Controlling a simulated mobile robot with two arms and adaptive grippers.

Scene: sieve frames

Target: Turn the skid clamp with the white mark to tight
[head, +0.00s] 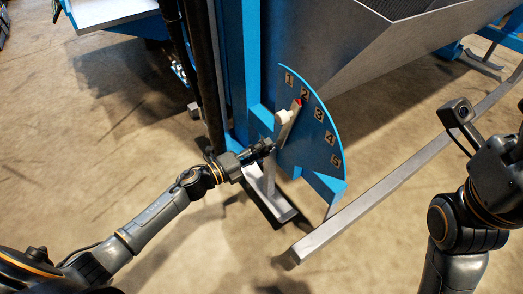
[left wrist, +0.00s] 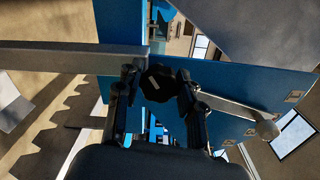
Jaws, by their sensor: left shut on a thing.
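The skid clamp is a black lobed knob (left wrist: 157,83) with a short white mark, seen in the left wrist view on the blue machine side. My left gripper (left wrist: 157,92) has one finger on each side of this knob and is shut on it. The white mark is tilted in that view. In the head view my left gripper (head: 268,146) is at the blue machine, just left of the numbered plate, and hides the knob.
A blue quarter-round plate (head: 322,128) carries numbers 1 to 5. A lever (head: 290,123) with a pale ball (head: 283,117) and a red tip points near 2, close to my left gripper. A long grey bar (head: 390,185) crosses the right foreground. Concrete floor is clear at left.

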